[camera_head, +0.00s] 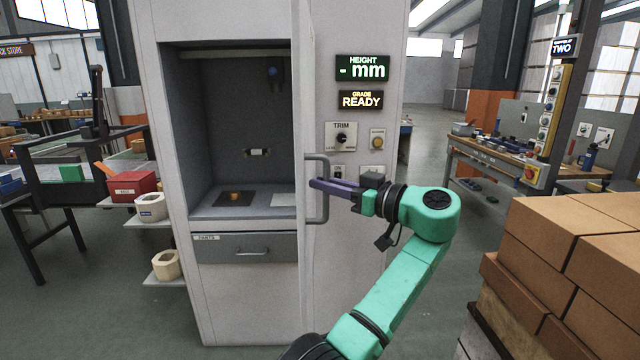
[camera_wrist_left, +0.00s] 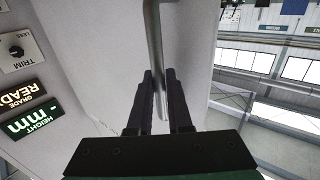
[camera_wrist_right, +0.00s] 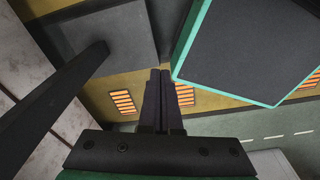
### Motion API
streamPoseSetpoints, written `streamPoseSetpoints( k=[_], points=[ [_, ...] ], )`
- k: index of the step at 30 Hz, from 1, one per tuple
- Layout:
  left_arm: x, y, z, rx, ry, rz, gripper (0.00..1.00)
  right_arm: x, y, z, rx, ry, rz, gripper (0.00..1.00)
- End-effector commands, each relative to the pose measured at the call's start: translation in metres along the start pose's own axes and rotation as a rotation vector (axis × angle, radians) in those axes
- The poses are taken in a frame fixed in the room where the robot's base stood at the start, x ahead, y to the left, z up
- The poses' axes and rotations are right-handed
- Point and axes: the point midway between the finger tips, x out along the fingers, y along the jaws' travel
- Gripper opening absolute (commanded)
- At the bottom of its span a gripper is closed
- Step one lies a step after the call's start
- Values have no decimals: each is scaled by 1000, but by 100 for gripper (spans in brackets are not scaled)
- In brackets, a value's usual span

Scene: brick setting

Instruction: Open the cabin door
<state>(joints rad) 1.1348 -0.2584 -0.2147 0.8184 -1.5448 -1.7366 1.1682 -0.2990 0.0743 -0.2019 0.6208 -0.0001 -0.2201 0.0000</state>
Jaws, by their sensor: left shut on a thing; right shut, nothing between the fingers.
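The cabin (camera_head: 348,20) is a tall pale cabinet with a dark open chamber (camera_head: 250,110). The cabin door (camera_head: 308,90) stands swung out and shows almost edge-on at the right side of the chamber. Its grey D-shaped handle (camera_head: 325,212) faces right. My left gripper (camera_head: 316,184) reaches in from the right and is shut on the handle. In the left wrist view the handle bar (camera_wrist_left: 153,30) runs between the fingers. My right gripper (camera_wrist_right: 160,72) shows only in its own wrist view, shut and empty.
A small brass-coloured piece (camera_head: 235,197) sits inside the chamber, above a drawer (camera_head: 245,248). Control knobs and displays (camera_head: 362,68) are right of the door. Stacked cardboard boxes (camera_head: 570,230) stand at the right front.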

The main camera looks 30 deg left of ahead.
Motion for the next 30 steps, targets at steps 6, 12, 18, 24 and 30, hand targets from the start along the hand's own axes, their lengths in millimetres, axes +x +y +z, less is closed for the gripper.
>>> streamPoseSetpoints(
  k=[6,12,18,24,30],
  points=[
    [0,0,-2,-2,2,2,0,0,3,1,-1,-1,4,0],
    [0,0,-1,-2,2,2,47,-1,5,2,-1,-3,7,0],
    [-6,0,0,-2,1,4,47,3,6,2,-1,-3,8,0],
    [-46,1,2,-1,2,6,47,17,6,4,0,-3,8,0],
    [-74,0,0,-1,2,3,47,20,6,4,0,-3,8,0]
  ],
)
